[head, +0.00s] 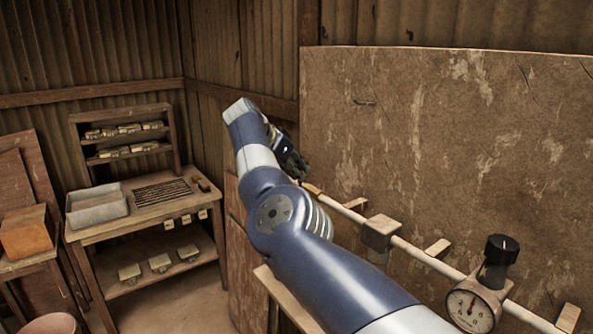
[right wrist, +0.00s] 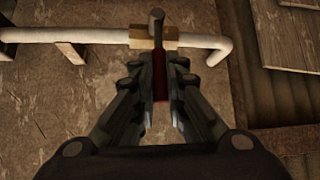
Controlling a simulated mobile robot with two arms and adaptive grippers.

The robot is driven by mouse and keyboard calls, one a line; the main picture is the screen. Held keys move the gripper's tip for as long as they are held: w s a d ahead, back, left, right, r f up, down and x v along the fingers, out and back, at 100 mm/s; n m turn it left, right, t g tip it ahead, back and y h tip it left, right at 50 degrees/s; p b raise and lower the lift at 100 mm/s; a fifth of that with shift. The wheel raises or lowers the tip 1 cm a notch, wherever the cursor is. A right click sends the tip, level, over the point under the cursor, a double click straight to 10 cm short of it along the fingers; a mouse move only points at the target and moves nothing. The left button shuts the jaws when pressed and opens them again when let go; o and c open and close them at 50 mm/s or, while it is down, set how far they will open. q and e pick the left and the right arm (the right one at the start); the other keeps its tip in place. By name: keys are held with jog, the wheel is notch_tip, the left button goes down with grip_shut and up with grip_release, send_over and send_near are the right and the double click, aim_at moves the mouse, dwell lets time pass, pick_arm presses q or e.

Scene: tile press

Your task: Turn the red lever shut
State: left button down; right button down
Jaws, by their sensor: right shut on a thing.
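The red lever (right wrist: 160,86) shows in the right wrist view as a narrow red strip between my fingers. It runs up to a tan valve block (right wrist: 142,39) on a white pipe (right wrist: 100,36). My right gripper (right wrist: 157,68) is shut on the lever, with a finger on each side. In the head view my right gripper (head: 290,165) is a dark shape near the far end of the pipe (head: 425,259). My arm crosses in front, and I cannot make out the lever there. My left gripper is not in view.
A large worn panel (head: 450,130) stands behind the pipe. A pressure gauge (head: 470,309) and a black knob (head: 501,249) sit at the lower right. A wooden bench (head: 150,228) with a grey tray (head: 97,208) stands at the left. Open floor lies before the bench.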

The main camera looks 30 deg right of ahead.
jog(key=c, duration=1.7)
grip_release()
jog(key=shift+o, duration=0.3)
jog(key=shift+w+d, duration=0.1)
jog(key=v, duration=1.2)
